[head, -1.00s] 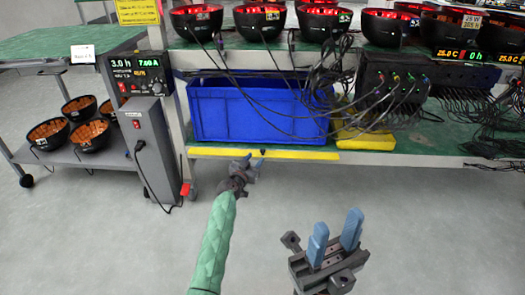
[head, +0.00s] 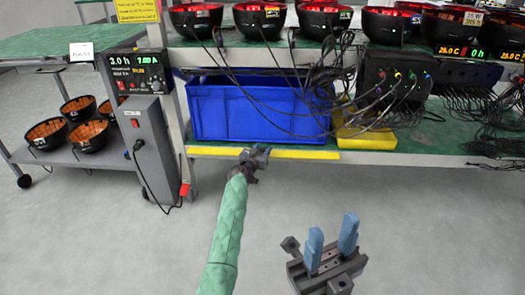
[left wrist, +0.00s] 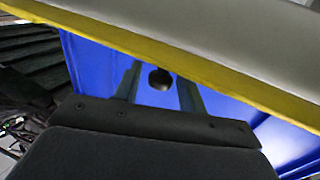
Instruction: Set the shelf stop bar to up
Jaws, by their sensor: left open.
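The yellow shelf stop bar (head: 305,155) runs along the front edge of the lower shelf, in front of the blue bin. It also crosses the left wrist view (left wrist: 205,62) at a slant. A round black knob (left wrist: 160,79) shows between the two fingers of my left gripper (left wrist: 160,92). I cannot tell whether the fingers touch it. In the head view my left gripper (head: 256,155) is at the middle of the bar, open, and covers the knob. My right gripper (head: 331,242) is open and empty above the floor, away from the rack.
The blue bin (head: 225,112) stands on the lower shelf behind the bar. A grey control box (head: 147,150) stands left of the bar. The floor in front is clear.

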